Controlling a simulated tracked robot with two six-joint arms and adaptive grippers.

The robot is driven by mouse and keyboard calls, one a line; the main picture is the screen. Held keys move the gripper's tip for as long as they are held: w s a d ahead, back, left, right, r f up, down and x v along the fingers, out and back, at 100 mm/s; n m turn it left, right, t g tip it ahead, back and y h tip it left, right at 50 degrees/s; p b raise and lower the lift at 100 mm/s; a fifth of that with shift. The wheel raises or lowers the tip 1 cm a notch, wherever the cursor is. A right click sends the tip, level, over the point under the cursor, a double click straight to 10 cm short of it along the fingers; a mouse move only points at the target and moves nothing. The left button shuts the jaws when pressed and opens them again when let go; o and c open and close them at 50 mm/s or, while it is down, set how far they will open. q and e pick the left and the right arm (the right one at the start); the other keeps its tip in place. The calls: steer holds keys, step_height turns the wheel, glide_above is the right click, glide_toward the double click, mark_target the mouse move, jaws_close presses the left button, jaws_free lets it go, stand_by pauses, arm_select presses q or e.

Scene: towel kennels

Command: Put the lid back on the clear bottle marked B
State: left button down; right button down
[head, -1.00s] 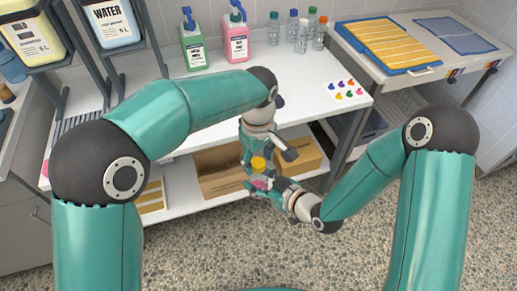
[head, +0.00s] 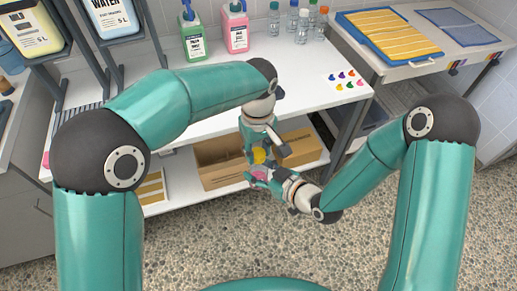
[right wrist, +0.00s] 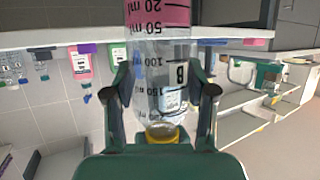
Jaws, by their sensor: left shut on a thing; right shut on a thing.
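The clear bottle (right wrist: 160,55) stands between the fingers of my right gripper (right wrist: 165,92) in the right wrist view. That view is upside down, with the black B, the scale and pink liquid showing. In the head view the bottle (head: 259,174) is small and partly covered by my right gripper (head: 263,179), which is shut on it. The yellow lid (head: 260,156) is directly above the bottle, held by my left gripper (head: 256,152). Yellow also shows at the bottle's neck in the right wrist view (right wrist: 162,133). I cannot tell whether the lid is seated or just above the neck.
A white bench (head: 205,95) lies behind my grippers, with green (head: 193,42) and pink (head: 236,33) pump bottles and several small capped bottles at its back. Cardboard boxes (head: 222,165) stand on the shelf below. Open speckled floor lies in front.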

arm_select(q)
steer(key=m, duration=0.8)
steer(key=shift+m, duration=0.3)
steer(key=m, duration=0.8)
steer(key=c, duration=0.7)
jaws_free()
steer(key=shift+o, duration=0.2)
step_height(320, 180, up, 12)
steer(key=shift+w, duration=0.15)
steer(key=shift+f, duration=0.2)
